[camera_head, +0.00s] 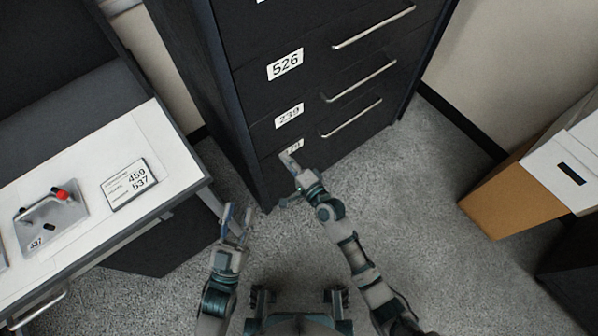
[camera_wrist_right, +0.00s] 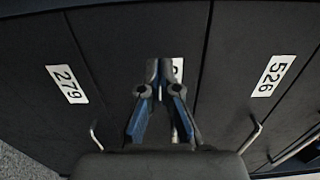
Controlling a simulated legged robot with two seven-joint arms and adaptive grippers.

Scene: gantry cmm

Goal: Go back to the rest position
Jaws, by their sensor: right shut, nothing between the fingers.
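My right gripper (camera_head: 290,163) is in front of the lower drawers of a black filing cabinet (camera_head: 220,100), partly over its lowest visible label. Its fingers are together and empty, and in the right wrist view the fingertips (camera_wrist_right: 160,68) cover most of a white label. I cannot tell whether they touch the drawer front. My left gripper (camera_head: 236,220) is lower left of it, beside the desk corner, with its fingers apart and nothing seen between them.
The drawers in view look closed, with bar handles (camera_head: 352,118) and labels such as 526 (camera_head: 285,64). A white-topped desk (camera_head: 165,185) at left bears a metal fixture (camera_head: 50,218) and a card (camera_head: 129,184). A cardboard box (camera_head: 515,190) stands at right. Grey carpet (camera_head: 420,200) is clear between.

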